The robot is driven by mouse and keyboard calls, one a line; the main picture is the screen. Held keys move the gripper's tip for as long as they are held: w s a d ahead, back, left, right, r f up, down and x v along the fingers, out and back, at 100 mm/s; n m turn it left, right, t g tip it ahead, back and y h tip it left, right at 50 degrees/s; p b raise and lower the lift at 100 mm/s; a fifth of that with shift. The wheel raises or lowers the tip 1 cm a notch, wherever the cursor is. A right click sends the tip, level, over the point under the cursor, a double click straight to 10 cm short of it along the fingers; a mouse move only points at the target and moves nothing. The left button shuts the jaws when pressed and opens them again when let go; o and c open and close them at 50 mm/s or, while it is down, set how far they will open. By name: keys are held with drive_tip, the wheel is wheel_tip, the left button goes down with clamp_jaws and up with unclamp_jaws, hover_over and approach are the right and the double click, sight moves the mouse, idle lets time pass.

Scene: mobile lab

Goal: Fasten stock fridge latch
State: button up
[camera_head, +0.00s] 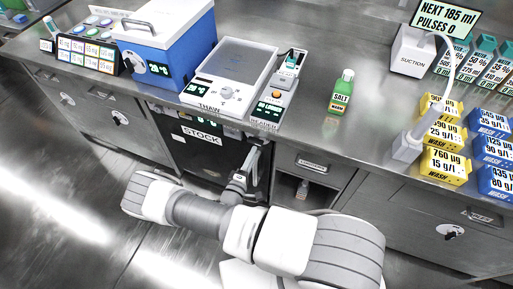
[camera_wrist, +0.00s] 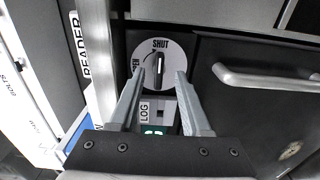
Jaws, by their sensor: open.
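The stock fridge (camera_head: 185,150) is a dark-fronted unit under the counter, with a white STOCK label. In the wrist view a round white latch plate (camera_wrist: 140,45) carries the word SHUT and a curved arrow. Its black knob (camera_wrist: 159,66) stands roughly upright, pointing close to SHUT. A second word at the plate's left is partly hidden by a finger. My gripper (camera_wrist: 160,80) is open, its fingers on either side of the knob's lower end; I cannot tell whether they touch it. In the head view my gripper (camera_head: 240,182) is low before the fridge's right side.
A grey bar handle (camera_wrist: 265,76) on a dark panel is right of the latch. A LOG label (camera_wrist: 145,110) and green display lie below it. Above the fridge, the counter holds the thaw plate (camera_head: 232,75), blue cooler (camera_head: 165,40) and green salt bottle (camera_head: 341,92).

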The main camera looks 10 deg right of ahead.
drive_tip(key=v, duration=1.2)
drive_tip(key=shift+s, duration=0.2)
drive_tip(key=shift+a, duration=0.1)
drive_tip(key=d+r+m+g, duration=0.2)
drive_tip(key=r+m+g, duration=0.4)
drive_tip(key=r, duration=0.7)
drive_tip(key=d+r+m+g, duration=0.35)
drive_tip(key=r+g, duration=0.45)
drive_tip(key=r, duration=0.4)
drive_tip(key=s+d+r+t+y, duration=0.1)
drive_tip(key=s+r+y, duration=0.2)
drive_tip(key=r, duration=0.4)
drive_tip(key=s+d+r+t+y, duration=0.1)
drive_tip(key=s+r+t+y, duration=0.1)
drive_tip(key=s+r+y, duration=0.2)
drive_tip(key=s+d+r+m+t+y, duration=0.1)
drive_tip(key=s+r+t+y, duration=0.1)
drive_tip(key=r, duration=0.9)
drive_tip(key=shift+s+d+y, duration=0.25)
drive_tip(key=shift+s+y, duration=0.55)
drive_tip(key=shift+s, duration=0.45)
drive_tip(key=shift+r, duration=0.1)
